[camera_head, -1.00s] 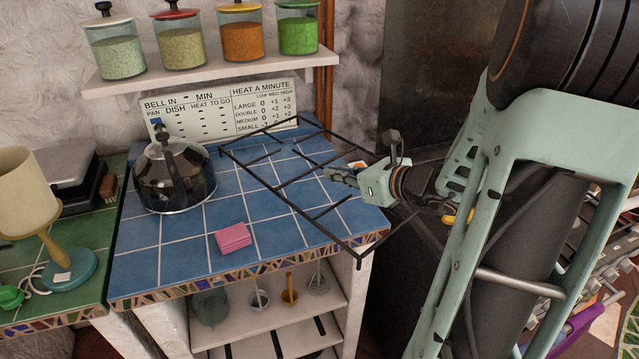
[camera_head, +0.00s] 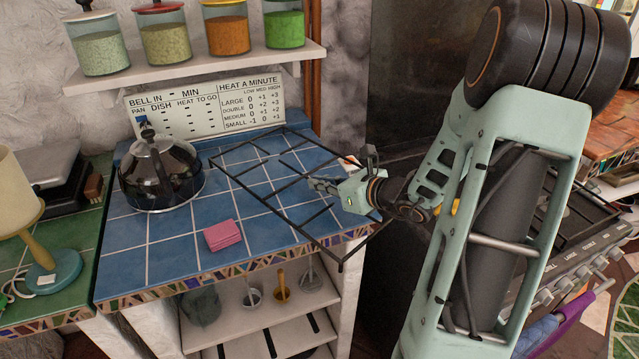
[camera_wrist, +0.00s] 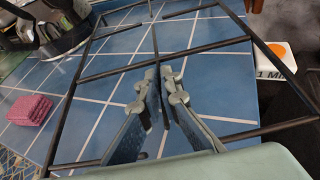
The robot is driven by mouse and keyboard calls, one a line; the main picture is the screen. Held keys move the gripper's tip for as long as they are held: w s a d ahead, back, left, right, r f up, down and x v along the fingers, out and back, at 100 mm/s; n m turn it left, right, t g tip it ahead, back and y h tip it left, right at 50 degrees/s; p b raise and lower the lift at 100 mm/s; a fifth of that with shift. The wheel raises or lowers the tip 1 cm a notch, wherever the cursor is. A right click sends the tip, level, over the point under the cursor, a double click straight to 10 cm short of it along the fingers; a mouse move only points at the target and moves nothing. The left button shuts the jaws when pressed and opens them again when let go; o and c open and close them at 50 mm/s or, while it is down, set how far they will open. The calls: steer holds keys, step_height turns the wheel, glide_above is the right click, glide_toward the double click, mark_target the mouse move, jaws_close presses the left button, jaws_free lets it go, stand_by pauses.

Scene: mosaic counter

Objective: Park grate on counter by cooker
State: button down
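The grate (camera_head: 262,194) is a black open wire frame with crossbars. It extends over the right part of the blue-tiled counter (camera_head: 150,245), and its near corner juts past the counter's front right edge. My gripper (camera_head: 318,186) reaches in from the right, with its fingers closed on a middle bar. In the wrist view, the fingertips (camera_wrist: 160,82) are together around that bar, and the grate (camera_wrist: 110,72) spreads out on both sides. It looks low over the tiles; I cannot tell whether it touches them. The cooker (camera_head: 575,235), with knobs along its front, stands at the right, partly behind my arm.
A dark glass kettle (camera_head: 160,178) stands at the counter's back left, near the grate's left corner. A pink sponge (camera_head: 223,235) lies left of the grate. A white chart (camera_head: 205,108) leans at the back. A white-and-orange item (camera_wrist: 278,55) lies at the right. The front left tiles are clear.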

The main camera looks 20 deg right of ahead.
steer(key=c, duration=2.4)
jaws_free()
steer(key=shift+o, duration=1.2)
steer(key=shift+r, duration=0.1)
